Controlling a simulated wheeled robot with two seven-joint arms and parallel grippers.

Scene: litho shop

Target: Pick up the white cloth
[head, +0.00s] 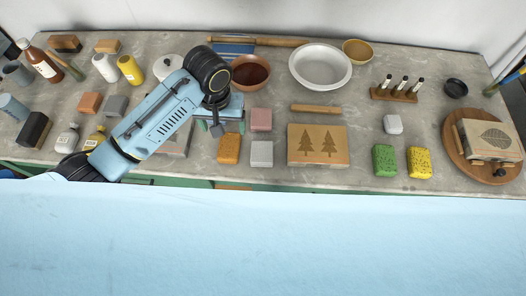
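No thing is plainly a cloth. A small white rounded piece (393,124) lies on the worktop right of centre, and a pale grey-white block (262,154) lies near the front edge at centre; I cannot tell which, if either, is the white cloth. My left gripper (220,125) hangs below the dark wrist, above the worktop, left of the pale block and far left of the white piece. Its fingers look spread, with nothing visibly held; the wrist partly hides it. My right gripper is out of view.
A pink block (261,119) and an orange block (228,149) lie close to my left gripper. A board with two trees (318,145) lies between the pale block and the green sponge (384,160). A white basin (320,66) and brown bowl (250,73) stand behind.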

